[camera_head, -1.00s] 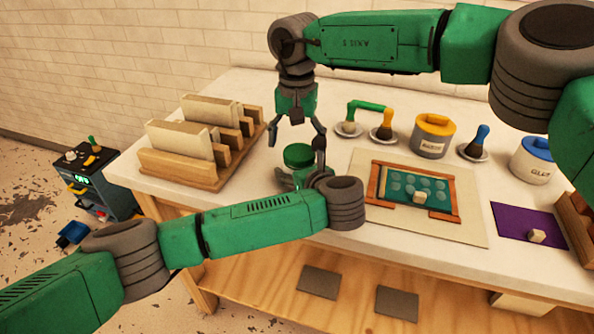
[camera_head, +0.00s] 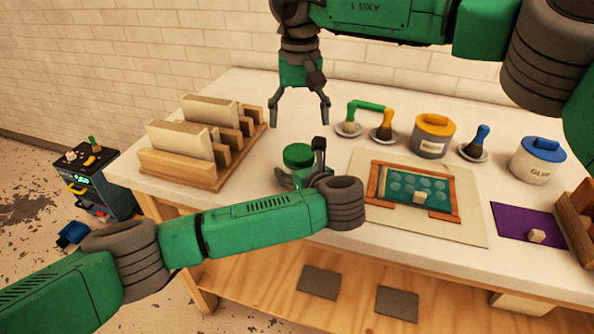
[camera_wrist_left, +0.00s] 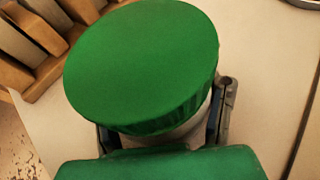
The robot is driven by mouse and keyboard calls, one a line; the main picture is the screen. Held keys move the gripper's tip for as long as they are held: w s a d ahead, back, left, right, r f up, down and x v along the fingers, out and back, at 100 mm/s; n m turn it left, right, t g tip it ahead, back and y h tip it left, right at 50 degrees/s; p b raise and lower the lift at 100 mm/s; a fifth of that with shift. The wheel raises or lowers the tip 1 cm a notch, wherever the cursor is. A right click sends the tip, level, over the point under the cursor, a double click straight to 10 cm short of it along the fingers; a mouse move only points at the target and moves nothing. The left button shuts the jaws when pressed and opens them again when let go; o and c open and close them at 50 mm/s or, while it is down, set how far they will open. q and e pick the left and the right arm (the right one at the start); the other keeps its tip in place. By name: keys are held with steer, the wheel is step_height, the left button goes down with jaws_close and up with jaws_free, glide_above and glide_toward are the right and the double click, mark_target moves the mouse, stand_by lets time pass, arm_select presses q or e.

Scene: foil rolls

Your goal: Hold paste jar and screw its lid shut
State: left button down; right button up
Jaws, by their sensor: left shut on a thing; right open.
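The paste jar shows mostly as its green lid (camera_head: 298,155), near the left front part of the table. In the left wrist view the lid (camera_wrist_left: 142,62) fills the middle, sitting on top of the pale jar body (camera_wrist_left: 178,136). My left gripper (camera_head: 302,172) is shut on the jar from the front, its fingers on both sides of the body below the lid. Most of the jar body is hidden by the gripper and arm. My right gripper (camera_head: 299,111) is open and empty, pointing down above and behind the lid, apart from it.
A wooden rack with boards (camera_head: 205,180) stands left of the jar. A mat with a framed green panel (camera_head: 470,228) lies to the right. Brushes on saucers (camera_head: 383,128), a yellow-lidded pot (camera_head: 432,143) and a blue-lidded glue pot (camera_head: 535,170) stand behind and right.

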mark_target(299, 151)
steer(key=shift+f, duration=4.05)
steer(key=c, duration=1.2)
steer(key=m, duration=0.3)
steer(key=shift+m, duration=0.3)
steer(key=o, duration=1.3)
steer(key=shift+c, duration=0.2)
